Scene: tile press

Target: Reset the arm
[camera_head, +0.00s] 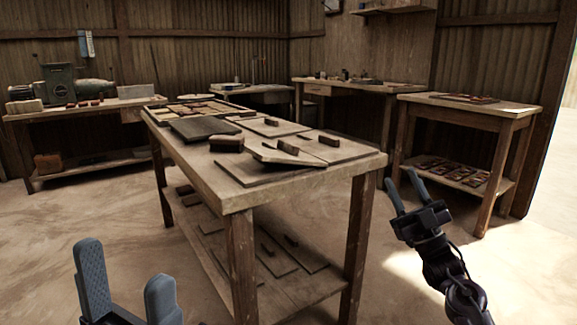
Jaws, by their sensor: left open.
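My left gripper (127,286) is at the bottom left, in front of the work table. Its two blue-grey fingers stand upright and well apart, with nothing between them. My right gripper (406,190) is to the right of the table's near corner, with its arm coming in from the bottom right. Its two fingers point up and are apart, with nothing between them. Both grippers are clear of the table. The ends of both arms beyond the frame are hidden.
The wooden work table (212,186) holds flat boards, wooden blocks and a dark slab (205,127); its lower shelf (232,277) holds more boards. A side table (503,109) stands right. A bench with a green machine (57,84) is back left. Open floor surrounds the table.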

